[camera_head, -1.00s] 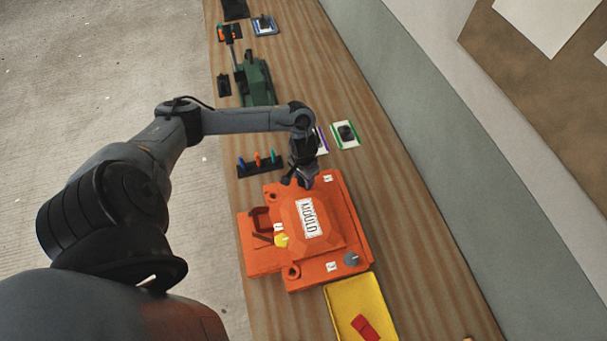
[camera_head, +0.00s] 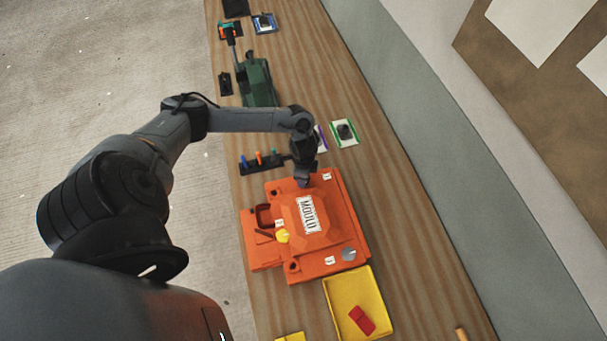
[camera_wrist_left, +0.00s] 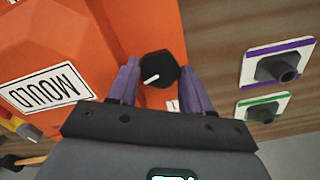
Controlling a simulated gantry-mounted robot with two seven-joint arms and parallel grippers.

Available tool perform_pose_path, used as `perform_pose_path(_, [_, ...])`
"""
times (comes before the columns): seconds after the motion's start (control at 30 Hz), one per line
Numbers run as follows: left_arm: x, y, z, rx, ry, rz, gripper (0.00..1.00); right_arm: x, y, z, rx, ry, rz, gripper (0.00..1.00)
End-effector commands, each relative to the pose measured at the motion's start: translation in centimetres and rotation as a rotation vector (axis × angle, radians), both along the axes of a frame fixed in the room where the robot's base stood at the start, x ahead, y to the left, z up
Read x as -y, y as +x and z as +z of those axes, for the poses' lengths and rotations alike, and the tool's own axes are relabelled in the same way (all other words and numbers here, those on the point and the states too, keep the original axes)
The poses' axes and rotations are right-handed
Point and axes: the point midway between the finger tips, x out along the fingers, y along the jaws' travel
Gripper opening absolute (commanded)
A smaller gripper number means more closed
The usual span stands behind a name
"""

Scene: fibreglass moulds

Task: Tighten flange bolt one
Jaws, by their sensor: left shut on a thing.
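The orange mould (camera_head: 330,205) with its white MOULD label sits on the wooden bench. My left gripper (camera_head: 303,183) points down at the mould's far edge. In the left wrist view its two purple fingers (camera_wrist_left: 158,72) stand on either side of a dark hexagonal bolt head (camera_wrist_left: 159,70) with a white mark, and are shut on it. A small white tag (camera_wrist_left: 172,106) lies beside the bolt; its number is unreadable. In the head view the gripper hides this bolt. A grey bolt head (camera_head: 348,254) and a yellow knob (camera_head: 283,236) show elsewhere on the mould. My right gripper is not in view.
A yellow tray (camera_head: 345,285) with a red piece (camera_head: 361,320) stands close to the mould. A rack of coloured pegs (camera_head: 260,163), a green machine (camera_head: 257,82) and a green-edged card with a dark part (camera_head: 344,132) lie beyond.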

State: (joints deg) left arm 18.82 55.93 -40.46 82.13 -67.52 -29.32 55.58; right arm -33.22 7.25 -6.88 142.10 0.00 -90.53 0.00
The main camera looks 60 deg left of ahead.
Motion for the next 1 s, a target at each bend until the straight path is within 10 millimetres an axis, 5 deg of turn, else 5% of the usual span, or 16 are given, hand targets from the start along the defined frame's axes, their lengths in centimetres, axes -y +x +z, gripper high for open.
perform_pose_path(1.0, [0.0,0.1,-0.1,0.002,0.0,-0.968,0.19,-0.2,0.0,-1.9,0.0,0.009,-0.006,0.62])
